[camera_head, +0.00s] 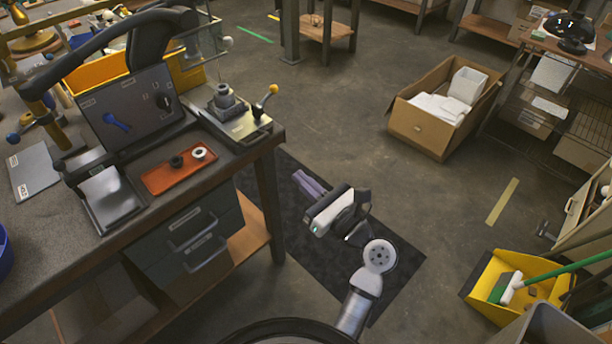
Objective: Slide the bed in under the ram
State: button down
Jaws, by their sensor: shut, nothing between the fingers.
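A silver plate (104,190) in a dark frame, which looks like the bed, sits at the bench's front edge, left of the red tray. Behind it stands a dark upright panel (126,112) with a blue lever and a black knob. A thick black curved arm (98,40) rises above the panel. I cannot clearly make out a ram over the plate. My gripper (301,180) is off the bench, over the dark floor mat to the right of the drawers. Its fingers are shut and empty, and well apart from the plate.
A red tray (158,182) with two small rings lies right of the plate. A metal fixture with a yellow-knobbed lever (262,102) stands at the bench's right corner. A cardboard box (422,128) and yellow dustpan (487,272) are on the floor. Floor behind my gripper is clear.

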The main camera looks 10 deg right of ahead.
jog(key=p, duration=0.2)
send_near(251, 134)
jog(key=shift+w+a+r, duration=0.35)
jog(key=shift+w+r, duration=0.1)
jog(key=shift+w, duration=0.05)
jog(key=shift+w+a+r, duration=0.3)
jog(key=shift+w+r, duration=0.1)
jog(key=shift+w, duration=0.15)
jog(key=p+x, duration=0.1)
jog(key=x, duration=0.1)
jog(key=p+x, duration=0.1)
jog(key=x, duration=0.2)
jog(key=f+p+x, duration=0.1)
jog(key=x, duration=0.2)
jog(key=shift+a+f, duration=0.1)
jog(key=shift+a, duration=0.1)
jog(key=shift+w+f, duration=0.1)
jog(key=shift+w, duration=0.1)
